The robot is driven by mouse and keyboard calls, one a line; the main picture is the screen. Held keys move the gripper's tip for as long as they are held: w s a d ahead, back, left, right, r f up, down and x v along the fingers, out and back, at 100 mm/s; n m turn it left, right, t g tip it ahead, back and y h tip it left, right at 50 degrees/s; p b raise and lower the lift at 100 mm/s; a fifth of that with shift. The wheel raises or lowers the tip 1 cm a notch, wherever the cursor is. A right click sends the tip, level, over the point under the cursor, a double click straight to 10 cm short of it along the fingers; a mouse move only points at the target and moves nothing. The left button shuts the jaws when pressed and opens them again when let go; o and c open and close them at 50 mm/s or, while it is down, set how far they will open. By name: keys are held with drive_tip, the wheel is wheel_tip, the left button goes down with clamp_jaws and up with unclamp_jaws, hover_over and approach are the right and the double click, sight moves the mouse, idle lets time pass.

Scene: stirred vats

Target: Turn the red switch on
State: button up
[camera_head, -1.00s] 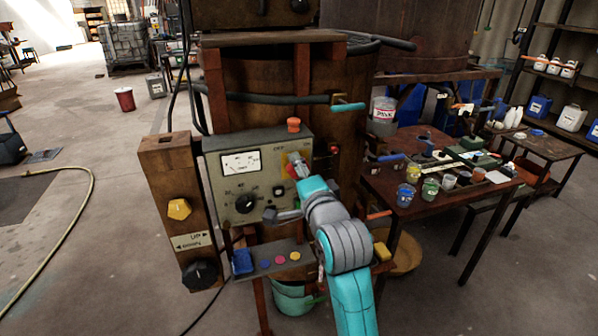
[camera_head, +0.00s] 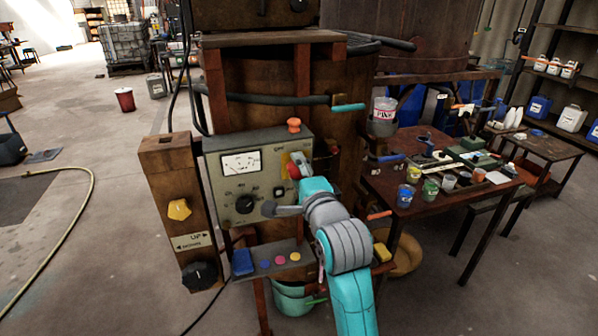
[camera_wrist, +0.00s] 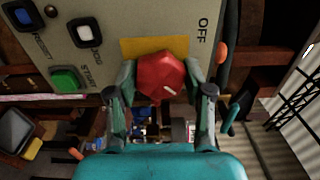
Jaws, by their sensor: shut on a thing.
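The red switch (camera_wrist: 162,76) is a faceted red knob with a short white mark, on a yellow plate (camera_wrist: 155,46) of the grey control panel (camera_head: 225,195). In the wrist view the mark lies on the knob's lower right part, and the OFF label (camera_wrist: 202,30) is to the upper right. My gripper (camera_wrist: 162,88) is shut on the switch, one finger on each side of it. In the head view the switch (camera_head: 294,171) shows at the panel's right side, partly covered by my gripper (camera_head: 301,170). An ON label cannot be made out.
An orange mushroom knob (camera_head: 294,125) tops the panel. A cluttered table (camera_head: 395,205) stands to the right.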

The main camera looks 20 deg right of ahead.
drive_tip(key=o, duration=1.2)
drive_tip(key=shift+c, duration=0.2)
drive_tip(key=s, duration=1.2)
drive_tip(key=shift+f, duration=0.1)
drive_tip(key=s+f+n+g, duration=0.1)
drive_tip(key=s+f+n, duration=0.4)
drive_tip(key=s+f, duration=0.45)
drive_tip(key=s+f+n+g, duration=0.1)
drive_tip(key=s+f+n, duration=0.45)
drive_tip(key=f, duration=0.75)
drive_tip(key=s+f+n, duration=0.2)
drive_tip(key=s+n, duration=0.2)
drive_tip(key=s, duration=0.9)
drive_tip(key=s+f+n+g, duration=0.1)
drive_tip(key=s+f+n, duration=0.1)
drive_tip(key=s, duration=1)
drive_tip(key=shift+s+d+f+n, duration=0.15)
drive_tip(key=shift+s+f+n, duration=0.15)
drive_tip(key=shift+n, duration=0.55)
